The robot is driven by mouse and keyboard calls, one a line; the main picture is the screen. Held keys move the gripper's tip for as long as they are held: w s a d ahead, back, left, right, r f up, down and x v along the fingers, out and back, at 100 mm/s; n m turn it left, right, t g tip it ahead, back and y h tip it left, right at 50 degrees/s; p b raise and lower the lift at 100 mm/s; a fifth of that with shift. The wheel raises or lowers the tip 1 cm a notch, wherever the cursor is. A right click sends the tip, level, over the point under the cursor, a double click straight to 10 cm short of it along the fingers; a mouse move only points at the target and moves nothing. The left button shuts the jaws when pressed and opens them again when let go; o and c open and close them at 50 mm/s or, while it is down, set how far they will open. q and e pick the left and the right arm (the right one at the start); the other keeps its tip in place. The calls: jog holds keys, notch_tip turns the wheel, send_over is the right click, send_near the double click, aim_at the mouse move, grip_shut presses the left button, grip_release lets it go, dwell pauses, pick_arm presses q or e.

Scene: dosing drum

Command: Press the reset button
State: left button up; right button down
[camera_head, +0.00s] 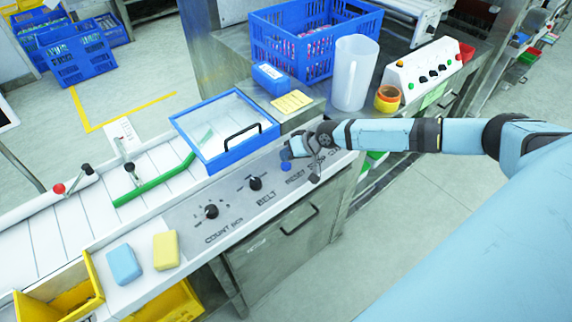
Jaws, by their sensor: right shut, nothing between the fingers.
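The control panel (228,205) slopes along the front of the machine, with printed labels. The blue reset button (286,167) is by the word RESET. My right gripper (287,155) reaches in from the right and is shut and empty. Its tip is right at the button's upper side in the picture. I cannot tell whether it touches the button or hovers over it. The gripper and wrist hide part of the panel and its labels. My left gripper is not in view.
Black knobs for count (211,211) and belt (255,183) sit left of the button. A blue-framed clear lid (225,130) with a black handle is just behind. A white jug (354,75), an orange tape roll (387,99) and a blue crate (318,42) stand further back.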

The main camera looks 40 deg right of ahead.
aim_at(287, 164)
dwell(0.5)
jog(key=shift+f+b, duration=0.3)
jog(key=shift+f, duration=0.1)
jog(key=shift+f+b, duration=0.35)
jog(key=shift+f, duration=0.15)
dwell(0.8)
jog(key=shift+r, duration=0.15)
jog(key=shift+r+p, duration=0.75)
jog(key=shift+p, duration=0.05)
notch_tip(287, 164, up, 5)
jog(key=p, duration=0.4)
dwell(0.5)
